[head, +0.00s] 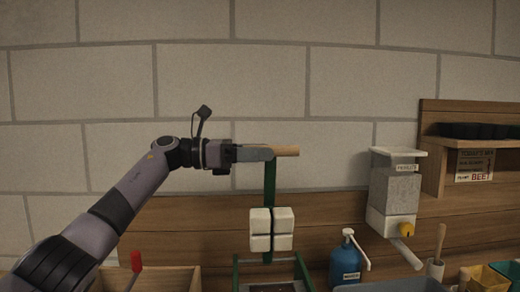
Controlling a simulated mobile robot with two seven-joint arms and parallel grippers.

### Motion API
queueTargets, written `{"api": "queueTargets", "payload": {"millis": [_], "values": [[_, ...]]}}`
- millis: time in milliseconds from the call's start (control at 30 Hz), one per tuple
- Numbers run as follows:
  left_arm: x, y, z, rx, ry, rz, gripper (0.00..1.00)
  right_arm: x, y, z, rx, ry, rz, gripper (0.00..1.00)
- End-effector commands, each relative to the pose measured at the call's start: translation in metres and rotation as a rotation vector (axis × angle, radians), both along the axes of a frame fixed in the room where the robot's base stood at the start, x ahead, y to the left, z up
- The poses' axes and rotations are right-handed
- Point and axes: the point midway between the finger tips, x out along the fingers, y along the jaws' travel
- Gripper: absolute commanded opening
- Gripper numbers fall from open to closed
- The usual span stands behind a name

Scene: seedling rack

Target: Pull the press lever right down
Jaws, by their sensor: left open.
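The press (271,229) stands at the bottom centre, with a green upright and frame and cream blocks partway up. A light wooden handle (288,151) sticks out to the right at the top of the upright; it appears to be the lever's grip and is level. My left gripper (268,153) comes in from the left at the height of the handle. Its fingers are open and overlap the handle's left end in the picture. I cannot tell whether they touch it. The fingers hide that end. My right gripper is out of view.
Right of the press are a blue pump bottle (345,262), a wall dispenser (394,190) with a yellow knob, and a wooden shelf (432,170) with dark pots. A wooden box (185,277) and a red-handled tool (136,262) are at lower left. The wall above is bare.

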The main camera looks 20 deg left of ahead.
Motion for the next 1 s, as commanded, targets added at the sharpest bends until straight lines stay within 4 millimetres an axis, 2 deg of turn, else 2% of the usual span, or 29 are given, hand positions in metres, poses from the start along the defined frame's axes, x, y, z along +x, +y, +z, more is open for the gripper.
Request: {"api": "queueTargets", "payload": {"millis": [300,367,400,467,500,733,1000], "values": [[0.002,-0.004,0.0,0.0,-0.001,0.001,0.53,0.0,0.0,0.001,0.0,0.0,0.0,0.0],[0.002,-0.004,0.0,0.0,-0.001,0.001,0.36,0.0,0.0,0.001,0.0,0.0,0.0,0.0],[0.002,-0.004,0.0,0.0,-0.001,0.001,0.23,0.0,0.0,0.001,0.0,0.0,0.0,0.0],[0.002,-0.004,0.0,0.0,-0.001,0.0,0.04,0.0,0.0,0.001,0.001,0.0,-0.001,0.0],[0.002,-0.004,0.0,0.0,-0.001,0.0,0.0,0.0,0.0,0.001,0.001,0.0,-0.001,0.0],[-0.001,-0.005,-0.003,0.004,-0.01,0.0,0.0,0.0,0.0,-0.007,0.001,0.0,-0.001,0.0],[-0.022,-0.013,-0.012,0.034,-0.082,-0.002,0.0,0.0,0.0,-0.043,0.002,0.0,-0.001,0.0]]}}
